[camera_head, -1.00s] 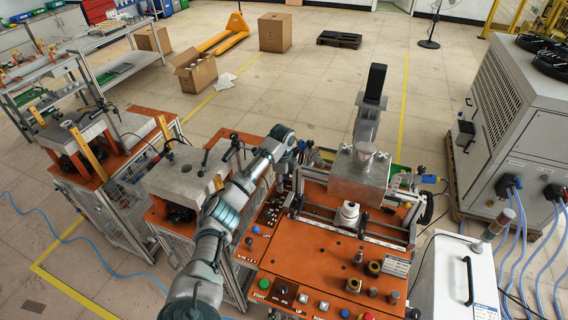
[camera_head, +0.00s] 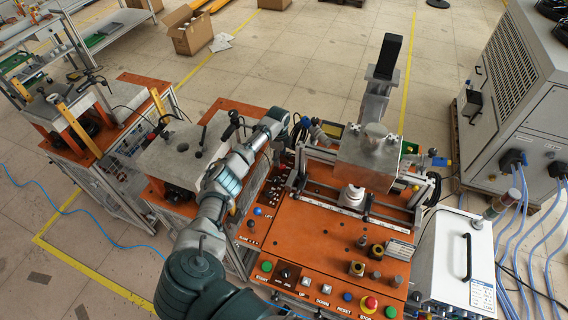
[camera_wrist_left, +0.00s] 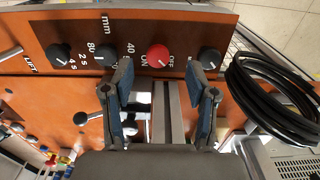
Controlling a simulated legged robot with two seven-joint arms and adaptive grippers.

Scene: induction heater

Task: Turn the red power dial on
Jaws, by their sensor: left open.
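The red power dial (camera_wrist_left: 158,55) shows in the left wrist view on an orange panel, between ON and OFF lettering. Its pointer mark is too small to read. My left gripper (camera_wrist_left: 158,80) is open, its two fingers apart to the left and right of the dial's position, with nothing between them. I cannot tell how much depth separates the fingertips from the dial. In the head view my left gripper (camera_head: 298,130) is at the far left side of the orange machine (camera_head: 310,240). I cannot make out the red dial there. My right gripper is not in view.
Black knobs flank the dial, one close on its right (camera_wrist_left: 209,58). A black cable coil (camera_wrist_left: 268,90) hangs at the right in the wrist view. A grey metal block (camera_head: 368,162) stands on the machine near my gripper. A white box (camera_head: 455,260) stands at the machine's right.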

